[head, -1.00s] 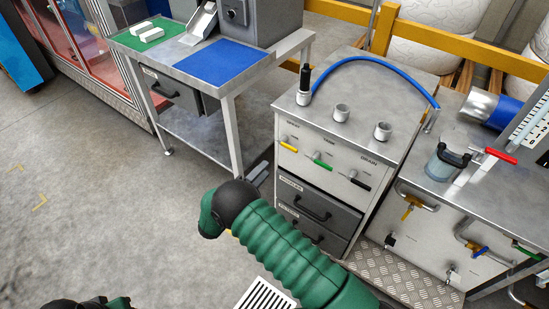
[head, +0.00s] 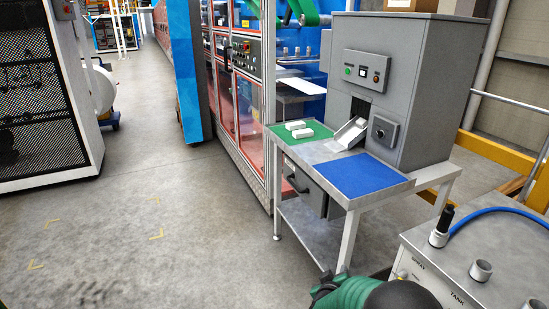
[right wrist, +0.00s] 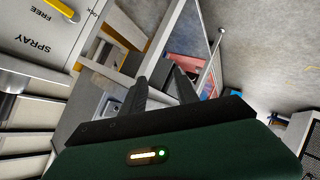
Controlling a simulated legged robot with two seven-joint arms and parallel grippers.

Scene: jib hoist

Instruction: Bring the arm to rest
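My right arm (head: 365,292) enters at the bottom right of the head view, with green sleeve parts and a dark round joint. Its gripper fingers cannot be made out there. In the right wrist view my right gripper (right wrist: 161,82) shows two dark fingers standing apart with a gap between them. Nothing is held between them. Beyond the fingers are a bench frame and the floor. My left arm and left gripper do not show.
A steel bench (head: 345,202) carries a grey machine (head: 405,85), a green mat (head: 312,128) with white blocks, and a blue mat (head: 362,175). A valve cabinet (head: 440,262) with a blue hose stands close at right. Open floor (head: 130,230) lies left.

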